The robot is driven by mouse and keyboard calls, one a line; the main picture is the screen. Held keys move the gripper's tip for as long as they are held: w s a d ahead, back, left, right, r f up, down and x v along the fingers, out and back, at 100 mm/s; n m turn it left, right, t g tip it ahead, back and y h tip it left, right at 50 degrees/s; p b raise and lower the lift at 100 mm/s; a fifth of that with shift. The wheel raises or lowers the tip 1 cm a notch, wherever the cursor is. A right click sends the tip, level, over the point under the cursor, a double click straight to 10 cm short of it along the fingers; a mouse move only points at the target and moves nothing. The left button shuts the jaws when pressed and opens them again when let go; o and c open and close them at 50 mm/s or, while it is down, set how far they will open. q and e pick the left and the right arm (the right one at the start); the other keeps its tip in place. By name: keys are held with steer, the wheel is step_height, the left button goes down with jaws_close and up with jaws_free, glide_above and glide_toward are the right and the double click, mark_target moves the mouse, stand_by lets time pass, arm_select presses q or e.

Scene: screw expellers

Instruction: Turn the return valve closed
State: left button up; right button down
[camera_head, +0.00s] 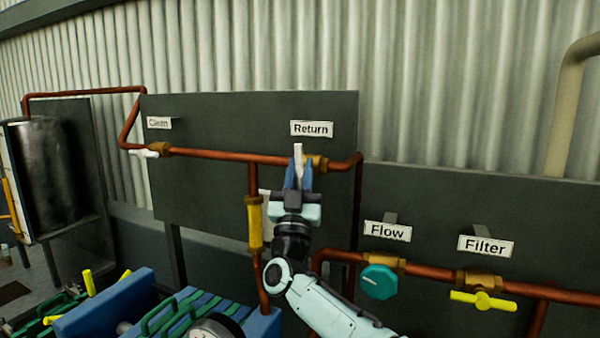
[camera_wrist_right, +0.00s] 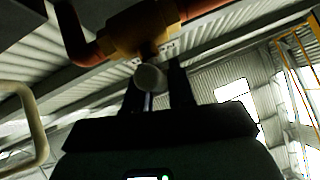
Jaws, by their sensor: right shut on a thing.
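The return valve has a brass body (camera_head: 316,162) on the copper pipe under the "Return" label (camera_head: 311,129). Its white handle (camera_head: 298,152) stands roughly upright in the head view, across the line of the pipe. My right gripper (camera_head: 299,178) reaches up from below, its blue fingers shut on the handle. In the right wrist view the brass body (camera_wrist_right: 138,32) is above, and the rounded white handle end (camera_wrist_right: 150,78) sits between the dark fingers of my right gripper (camera_wrist_right: 157,88). My left gripper is not in view.
A horizontal copper pipe (camera_head: 215,155) runs along the dark panel (camera_head: 230,115). The "Clean" valve's white handle (camera_head: 146,154) is at the left. A teal flow knob (camera_head: 380,281) and a yellow filter handle (camera_head: 483,300) are at lower right. A blue machine (camera_head: 120,305) stands at lower left.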

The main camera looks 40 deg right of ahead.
steer(key=c, duration=1)
jaws_free()
steer(key=shift+s+a+f+b, duration=0.2)
steer(key=shift+a+f+b, duration=0.1)
steer(key=shift+f, duration=0.15)
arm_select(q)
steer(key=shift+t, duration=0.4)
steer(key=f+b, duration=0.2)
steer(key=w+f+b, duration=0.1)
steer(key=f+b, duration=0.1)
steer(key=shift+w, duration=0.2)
arm_select(e)
steer(key=v, duration=1.2)
steer(key=shift+s+f, duration=0.1)
steer(key=shift+c, duration=0.4)
